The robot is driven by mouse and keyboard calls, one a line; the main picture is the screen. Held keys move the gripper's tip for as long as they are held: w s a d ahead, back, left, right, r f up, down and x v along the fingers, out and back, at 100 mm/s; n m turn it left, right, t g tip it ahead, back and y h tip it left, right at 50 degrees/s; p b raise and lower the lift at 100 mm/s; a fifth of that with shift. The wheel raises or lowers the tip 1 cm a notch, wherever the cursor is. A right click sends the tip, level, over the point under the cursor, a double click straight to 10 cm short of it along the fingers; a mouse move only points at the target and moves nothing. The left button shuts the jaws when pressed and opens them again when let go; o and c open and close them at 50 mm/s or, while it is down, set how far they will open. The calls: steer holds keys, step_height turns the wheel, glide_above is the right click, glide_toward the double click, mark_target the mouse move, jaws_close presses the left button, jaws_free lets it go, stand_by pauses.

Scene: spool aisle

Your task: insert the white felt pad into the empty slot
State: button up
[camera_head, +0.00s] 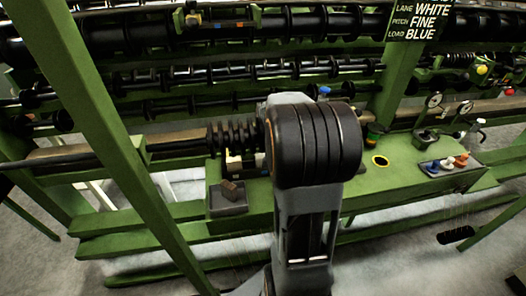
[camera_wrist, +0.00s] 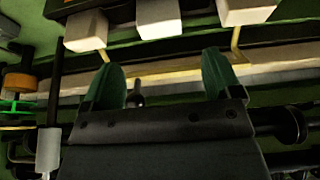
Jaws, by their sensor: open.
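My gripper (camera_wrist: 161,78) is open in the wrist view, with its two dark green fingertips apart and no pad between them. Beyond the fingertips, along the top edge, are three white blocks: a left one (camera_wrist: 86,30), a middle one (camera_wrist: 158,18) and a right one (camera_wrist: 245,10). Thin yellow pieces show by the left and right blocks. I cannot tell which block, if any, is the white felt pad. I cannot make out an empty slot. In the head view my arm hides the gripper and part of the green bench (camera_head: 372,190).
A grey tray (camera_head: 228,210) with brown blocks sits on the bench's left. A sign (camera_head: 420,20) reads lane white, pitch fine, load blue. A green post (camera_head: 110,140) slants at left.

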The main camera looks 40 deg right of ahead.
steer(key=s+a+r+n+y, duration=0.1)
steer(key=s+a+r+n, duration=0.1)
steer(key=s+a, duration=0.5)
steer(key=s+a+r+n+g+y, duration=0.1)
steer(key=s+a+n, duration=0.2)
steer(key=s+a, duration=0.4)
steer(key=a, duration=0.8)
steer(key=shift+s+a+r, duration=0.15)
steer(key=shift+s+r, duration=0.25)
step_height(320, 180, up, 6)
steer(key=p, duration=0.5)
steer(key=shift+s+r, duration=0.1)
